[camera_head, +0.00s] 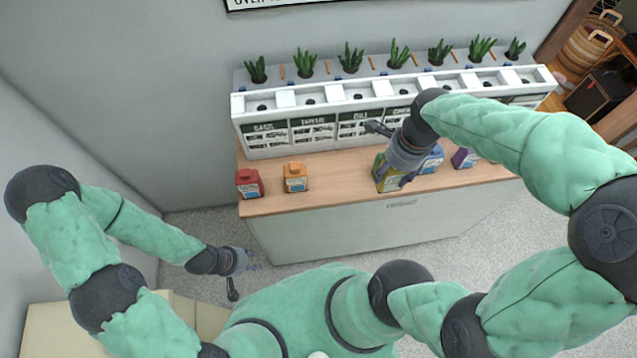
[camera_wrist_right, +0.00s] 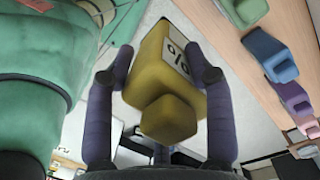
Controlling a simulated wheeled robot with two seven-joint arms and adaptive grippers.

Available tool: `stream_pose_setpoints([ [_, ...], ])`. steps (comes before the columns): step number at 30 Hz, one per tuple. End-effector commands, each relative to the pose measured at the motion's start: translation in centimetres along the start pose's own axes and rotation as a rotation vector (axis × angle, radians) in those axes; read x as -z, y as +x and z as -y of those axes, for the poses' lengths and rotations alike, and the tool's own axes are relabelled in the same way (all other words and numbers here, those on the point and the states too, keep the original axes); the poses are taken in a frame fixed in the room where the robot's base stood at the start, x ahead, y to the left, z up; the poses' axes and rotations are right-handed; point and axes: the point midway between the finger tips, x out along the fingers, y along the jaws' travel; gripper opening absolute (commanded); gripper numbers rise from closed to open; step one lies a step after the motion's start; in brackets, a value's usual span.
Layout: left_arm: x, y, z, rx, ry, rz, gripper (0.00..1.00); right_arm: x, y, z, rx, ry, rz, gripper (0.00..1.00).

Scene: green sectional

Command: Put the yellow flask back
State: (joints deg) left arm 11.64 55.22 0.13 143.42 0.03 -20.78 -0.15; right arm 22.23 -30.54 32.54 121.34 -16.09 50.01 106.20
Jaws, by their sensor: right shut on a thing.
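The yellow flask (camera_wrist_right: 168,70) is between the two fingers of my right gripper (camera_wrist_right: 163,85) in the right wrist view, with its blocky cap toward the camera and a white label on its side. In the head view my right gripper (camera_head: 395,180) is over the counter's front part, shut on the yellow flask (camera_head: 389,185), which is partly hidden by the wrist. My left gripper (camera_head: 248,261) is empty, low in front of the counter at left, its fingers slightly apart.
On the wooden counter (camera_head: 335,190) stand a red flask (camera_head: 250,184), an orange flask (camera_head: 295,178), a blue flask (camera_head: 432,160) and a purple flask (camera_head: 463,158). A green flask (camera_wrist_right: 245,10) shows in the wrist view. Bare counter lies right of the orange flask. A white labelled rack (camera_head: 270,120) stands behind.

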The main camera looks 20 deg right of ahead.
Motion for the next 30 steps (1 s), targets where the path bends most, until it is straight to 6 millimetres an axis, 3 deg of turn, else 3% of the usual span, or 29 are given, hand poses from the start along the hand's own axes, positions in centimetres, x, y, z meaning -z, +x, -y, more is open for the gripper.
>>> stream_pose_setpoints([
  [5, 0.0, 0.5, 0.2, 0.0, 0.001, 0.001, 0.4, -1.4, 1.2, 0.8, -0.002, -0.003, 0.0, 0.13],
  [16, 0.0, 2.1, 0.7, 0.0, 0.001, 0.001, 0.4, -7.7, 5.5, 4.7, -0.001, -0.003, 0.0, 0.13],
  [22, 0.1, 3.0, 1.1, 0.0, 0.001, 0.001, 0.4, -9.4, 8.9, 6.0, -0.002, 0.0, -0.001, 0.13],
  [30, 0.1, 3.4, 1.2, 0.0, 0.001, 0.001, 0.4, -10.4, 10.4, 6.8, 0.0, 0.002, 0.0, 0.13],
])
